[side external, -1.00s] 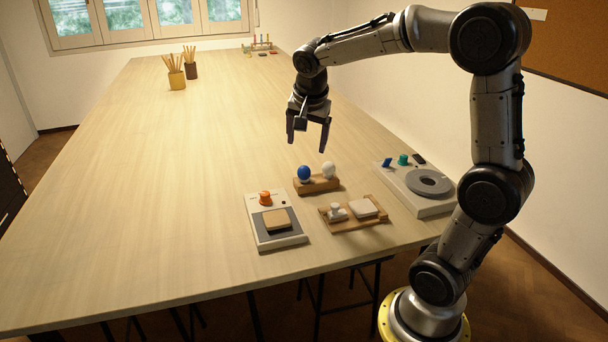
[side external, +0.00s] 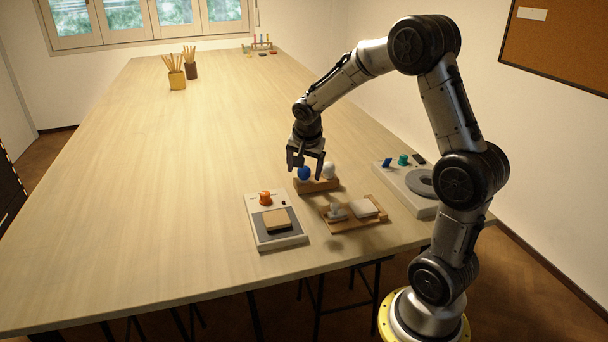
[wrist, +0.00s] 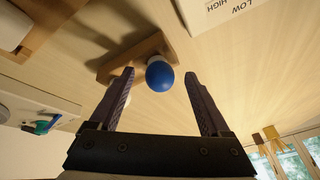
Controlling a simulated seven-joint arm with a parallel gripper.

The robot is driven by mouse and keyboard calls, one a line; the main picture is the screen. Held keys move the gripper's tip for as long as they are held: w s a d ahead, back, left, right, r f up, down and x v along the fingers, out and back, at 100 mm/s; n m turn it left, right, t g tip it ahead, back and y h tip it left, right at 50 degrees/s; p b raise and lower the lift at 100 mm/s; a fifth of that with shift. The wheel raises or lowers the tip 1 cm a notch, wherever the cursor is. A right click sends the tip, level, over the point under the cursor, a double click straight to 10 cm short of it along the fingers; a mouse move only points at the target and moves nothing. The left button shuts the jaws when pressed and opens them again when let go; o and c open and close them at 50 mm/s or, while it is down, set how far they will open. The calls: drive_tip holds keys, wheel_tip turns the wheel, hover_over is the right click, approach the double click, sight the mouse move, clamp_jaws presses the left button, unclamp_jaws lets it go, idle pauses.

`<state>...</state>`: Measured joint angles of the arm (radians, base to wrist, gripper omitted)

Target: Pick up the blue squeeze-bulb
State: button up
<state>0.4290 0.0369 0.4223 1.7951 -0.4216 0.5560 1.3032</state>
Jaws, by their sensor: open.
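The blue squeeze-bulb (side external: 304,173) sits at the left end of a small wooden stand (side external: 318,186), beside a white bulb (side external: 329,171). In the wrist view the blue bulb (wrist: 160,75) shows ahead, between the lines of the two fingers and just beyond their tips. My gripper (side external: 306,168) is open and empty, pointing down, close to the blue bulb. In the wrist view my gripper (wrist: 160,77) has its fingers wide apart. The white bulb is mostly hidden behind the left finger there.
In front are a grey-and-white device (side external: 258,238) with an orange knob (side external: 265,198), and a wooden tray (side external: 350,224). A white turntable unit (side external: 412,199) stands at right. Pencil cups (side external: 177,80) are far back. The table's left and middle are clear.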

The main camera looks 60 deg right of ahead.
drive_tip(key=shift+d+f, duration=0.1)
drive_tip(key=shift+f, duration=0.2)
drive_tip(key=c, duration=0.8)
drive_tip(key=shift+r, duration=0.1)
